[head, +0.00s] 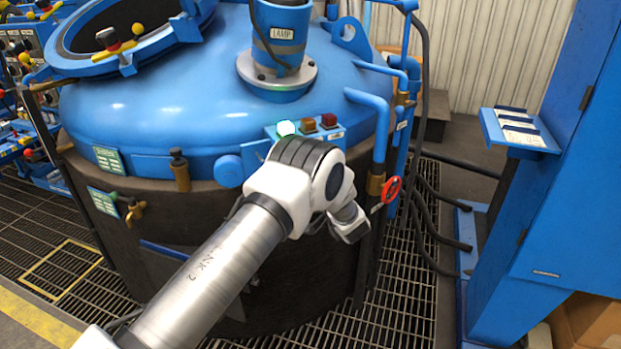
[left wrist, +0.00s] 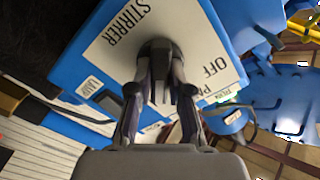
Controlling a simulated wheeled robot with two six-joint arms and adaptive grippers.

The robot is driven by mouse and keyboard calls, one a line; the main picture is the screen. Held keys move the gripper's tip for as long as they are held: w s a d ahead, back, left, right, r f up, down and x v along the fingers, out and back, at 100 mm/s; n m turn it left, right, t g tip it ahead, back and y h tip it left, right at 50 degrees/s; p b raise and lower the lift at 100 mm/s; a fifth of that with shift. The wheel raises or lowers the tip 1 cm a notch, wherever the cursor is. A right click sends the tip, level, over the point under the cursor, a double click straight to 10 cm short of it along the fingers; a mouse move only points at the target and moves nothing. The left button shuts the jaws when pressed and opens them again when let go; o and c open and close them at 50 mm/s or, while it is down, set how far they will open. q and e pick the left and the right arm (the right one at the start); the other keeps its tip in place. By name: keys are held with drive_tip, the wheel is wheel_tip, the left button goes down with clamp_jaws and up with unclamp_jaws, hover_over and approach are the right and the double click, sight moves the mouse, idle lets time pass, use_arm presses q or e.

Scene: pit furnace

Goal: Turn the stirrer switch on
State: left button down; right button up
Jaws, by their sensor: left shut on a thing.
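The stirrer switch is a dark knob (left wrist: 155,48) on a white plate (left wrist: 112,50) lettered STIRRER and OFF, set on a blue panel, in the left wrist view. My left gripper (left wrist: 157,92) is shut on the knob, one finger on each side. The word OFF is to the right of the knob; no ON mark shows. The fingers hide part of the knob, so I cannot tell its exact setting. In the head view my arm's wrist covers the switch and the gripper. My right gripper is in neither view.
A bright greenish lamp (head: 286,127) and two reddish ones sit just above my wrist. A blue cabinet (head: 560,200) is farther right.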

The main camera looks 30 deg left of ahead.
use_arm(q)
drive_tip(key=shift+m, duration=0.3)
drive_tip(key=shift+r, duration=0.1)
drive_tip(key=c, duration=1.1)
unclamp_jaws()
drive_tip(key=v, duration=1.2)
